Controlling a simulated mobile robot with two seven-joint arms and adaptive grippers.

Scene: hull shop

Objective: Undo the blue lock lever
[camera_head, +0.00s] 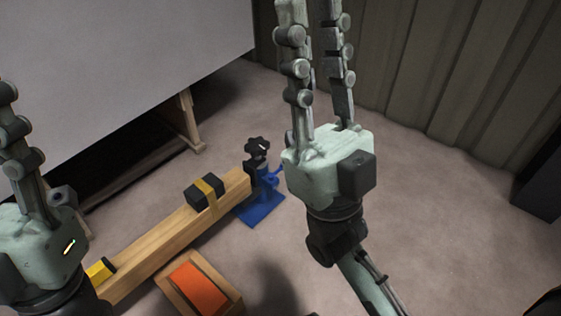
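The blue lock lever (275,168) is a small blue arm near the top of a blue stand (262,208), below a black star knob (257,146). The stand is at the far end of a long wooden beam (165,240). My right gripper (312,30) is just right of the stand in the picture and points up. Its two fingers are apart with nothing seen between them; the tips reach the top edge. My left gripper (15,140) is at the left edge, mostly cut off, with one finger row showing. Neither gripper is seen touching the lever.
A black block with a yellow strap (205,192) sits on the beam. A yellow piece (100,270) lies near the beam's near end. A wooden box with an orange inside (169,289) is beside it. A large grey panel (110,60) stands behind on wooden legs.

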